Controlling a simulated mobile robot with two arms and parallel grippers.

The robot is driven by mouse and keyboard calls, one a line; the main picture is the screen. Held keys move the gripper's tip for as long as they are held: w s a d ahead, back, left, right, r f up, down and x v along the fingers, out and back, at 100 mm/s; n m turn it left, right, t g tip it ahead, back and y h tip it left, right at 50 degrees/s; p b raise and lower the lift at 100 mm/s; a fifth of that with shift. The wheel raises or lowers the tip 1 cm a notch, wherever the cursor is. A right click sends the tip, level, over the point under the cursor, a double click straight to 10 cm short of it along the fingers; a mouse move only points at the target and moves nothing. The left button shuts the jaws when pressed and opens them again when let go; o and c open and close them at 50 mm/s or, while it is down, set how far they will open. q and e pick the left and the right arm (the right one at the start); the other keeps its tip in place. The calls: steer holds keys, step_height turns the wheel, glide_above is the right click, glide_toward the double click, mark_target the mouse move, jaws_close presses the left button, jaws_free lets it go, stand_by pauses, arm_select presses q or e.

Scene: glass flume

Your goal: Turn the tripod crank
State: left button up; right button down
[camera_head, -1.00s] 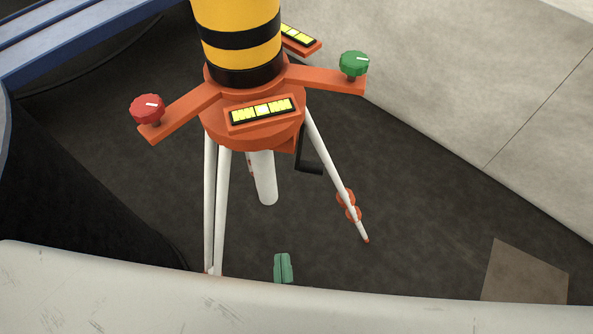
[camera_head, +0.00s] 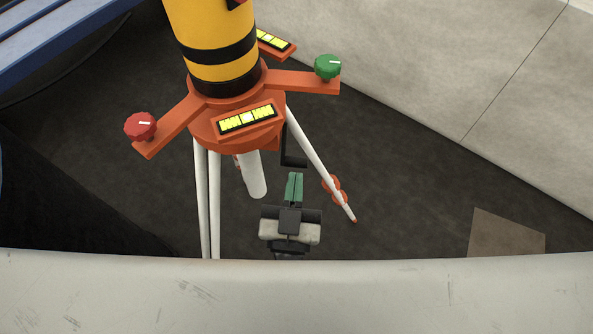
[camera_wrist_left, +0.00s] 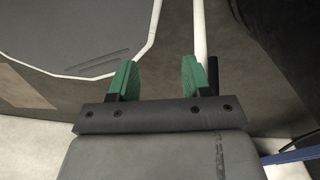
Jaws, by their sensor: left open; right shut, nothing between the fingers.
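The tripod (camera_head: 235,131) has an orange head and white legs and stands in the middle of the head view. Its black crank (camera_head: 292,150) hangs at the right side of the head, with its lower bar pointing right. My right gripper (camera_head: 294,177), with green fingers, is just below the crank, pointing up at it. Its fingers are together with nothing between them; I cannot tell whether they touch the crank. My left gripper (camera_wrist_left: 159,66) shows only in the left wrist view, open and empty, its green fingers apart.
A yellow and black banded cylinder (camera_head: 215,45) stands on the tripod head. Arms carry a red knob (camera_head: 140,126) and a green knob (camera_head: 327,66). A pale wall (camera_head: 440,70) rises at right. A brown plate (camera_head: 506,234) lies on the dark floor at lower right.

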mark_target(298, 165)
steer(key=shift+w+d+f, duration=0.1)
steer(key=shift+w+f, duration=0.6)
steer(key=shift+w, duration=0.35)
steer(key=shift+w+f+t+b, duration=0.1)
steer(key=shift+f+t+b, duration=0.15)
steer(key=shift+t+b, duration=0.2)
steer(key=shift+f, duration=0.15)
